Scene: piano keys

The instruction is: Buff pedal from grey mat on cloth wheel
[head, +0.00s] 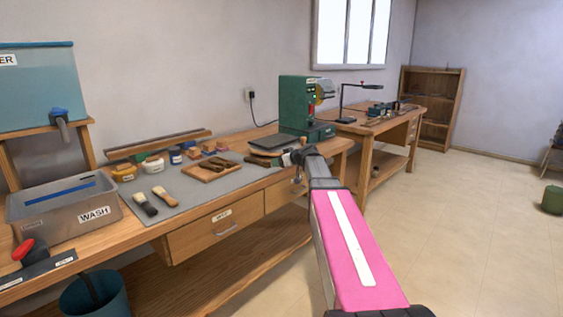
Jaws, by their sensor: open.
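The grey mat (185,195) lies on the workbench and holds brushes, jars, small blocks and a wooden board. I cannot make out a pedal on it for sure. The cloth wheel (324,90) is a pale yellowish disc at the right side of a green machine (296,103) at the bench's far end. My arm reaches in from the lower right. My gripper (288,159) is small in view near the bench's front edge, below the machine and right of the mat. It is open, and I see nothing held in it; its fingertips are hard to make out.
A grey WASH tub (62,217) and a bluish tank (38,90) stand at the left. A wooden board with brown pieces (212,168) lies on the mat. A second bench (385,130) with a lamp stands beyond. The floor at right is mostly clear.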

